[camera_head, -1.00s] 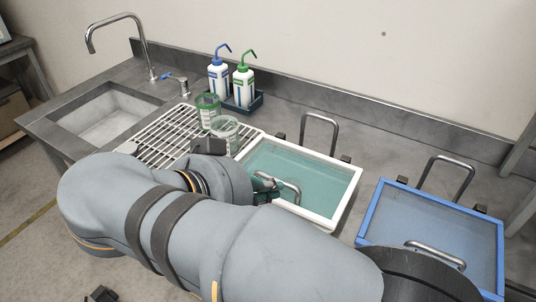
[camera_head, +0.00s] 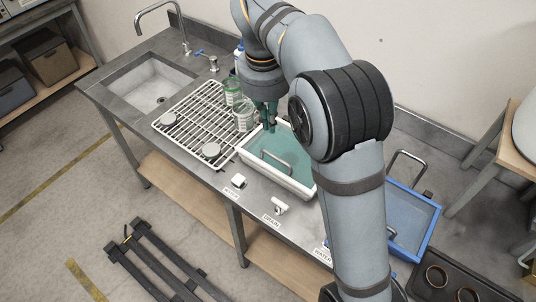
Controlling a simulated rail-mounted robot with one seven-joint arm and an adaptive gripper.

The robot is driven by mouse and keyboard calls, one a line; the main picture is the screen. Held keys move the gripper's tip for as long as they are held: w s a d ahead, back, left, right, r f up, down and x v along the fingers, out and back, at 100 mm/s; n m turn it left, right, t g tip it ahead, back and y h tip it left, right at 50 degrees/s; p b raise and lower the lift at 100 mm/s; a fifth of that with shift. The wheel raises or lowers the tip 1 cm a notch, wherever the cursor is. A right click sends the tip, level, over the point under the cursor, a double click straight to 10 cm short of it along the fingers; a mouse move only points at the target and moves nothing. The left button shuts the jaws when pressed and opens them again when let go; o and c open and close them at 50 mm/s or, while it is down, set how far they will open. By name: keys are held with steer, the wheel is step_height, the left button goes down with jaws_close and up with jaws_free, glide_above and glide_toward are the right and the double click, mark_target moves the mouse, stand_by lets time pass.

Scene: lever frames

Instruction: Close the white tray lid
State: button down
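The white tray (camera_head: 301,191) stands on the bench with a teal area inside its white rim. I cannot make out a separate lid, and the tray's back right part is hidden behind my arm. My gripper (camera_head: 268,125) points down at the tray's back left part, with its dark green fingers over the teal area. I cannot tell whether it touches anything or how far its fingers are apart.
A white wire rack (camera_head: 188,128) with green-marked containers (camera_head: 242,118) is left of the tray, near the sink (camera_head: 150,85). A blue tray (camera_head: 425,232) with metal loops is to the right, partly behind my arm. Small white fittings (camera_head: 280,206) sit along the front edge.

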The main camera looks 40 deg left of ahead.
steer(key=p, duration=0.2)
glide_above(273, 169)
steer(key=shift+m, duration=0.3)
step_height(273, 169, down, 12)
steer(key=shift+f, duration=0.25)
steer(key=shift+w+f, duration=0.15)
steer(key=shift+f, duration=0.55)
steer(key=shift+f, duration=0.1)
steer(key=f+b, duration=0.1)
steer(key=b, duration=0.1)
steer(key=f+b, duration=0.1)
steer(key=b, duration=0.1)
steer(key=shift+s+f, duration=0.15)
steer(key=shift+s, duration=0.25)
steer(key=shift+s+r, duration=0.1)
steer(key=shift+r, duration=0.1)
